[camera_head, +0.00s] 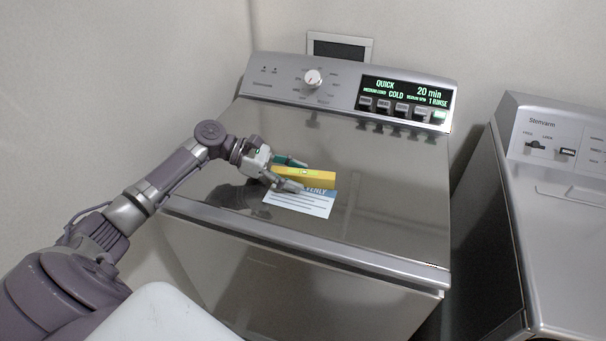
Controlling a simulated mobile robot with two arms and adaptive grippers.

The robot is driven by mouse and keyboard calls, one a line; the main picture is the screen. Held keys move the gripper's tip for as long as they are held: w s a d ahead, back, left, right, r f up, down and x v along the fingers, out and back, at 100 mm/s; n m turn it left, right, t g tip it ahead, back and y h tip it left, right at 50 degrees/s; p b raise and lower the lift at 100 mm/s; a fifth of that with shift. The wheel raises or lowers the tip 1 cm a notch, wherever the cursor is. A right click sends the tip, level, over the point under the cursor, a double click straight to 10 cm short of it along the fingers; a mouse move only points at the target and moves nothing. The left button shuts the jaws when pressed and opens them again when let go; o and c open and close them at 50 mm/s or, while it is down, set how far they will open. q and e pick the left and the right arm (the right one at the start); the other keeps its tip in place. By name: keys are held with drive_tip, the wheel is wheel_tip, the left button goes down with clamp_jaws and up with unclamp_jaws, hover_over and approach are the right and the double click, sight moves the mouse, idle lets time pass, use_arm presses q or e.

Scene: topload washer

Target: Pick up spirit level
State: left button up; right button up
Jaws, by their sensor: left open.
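The spirit level (310,177) is a yellow bar with a small green vial. It lies on the closed lid of the topload washer (385,190), near the lid's middle. My left gripper (296,174) comes in from the left and is open. Its fingers are at the left end of the level, one on the far side and one on the near side. I cannot tell whether either finger touches it. My right gripper is not in view.
A printed card (300,204) lies on the lid just in front of the level. The washer's control panel (350,90) rises behind the lid. A second appliance (565,210) stands to the right across a narrow gap. The lid's right part is clear.

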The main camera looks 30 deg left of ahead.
use_arm(q)
clamp_jaws()
idle(0.3)
drive_tip(key=shift+r, duration=0.1)
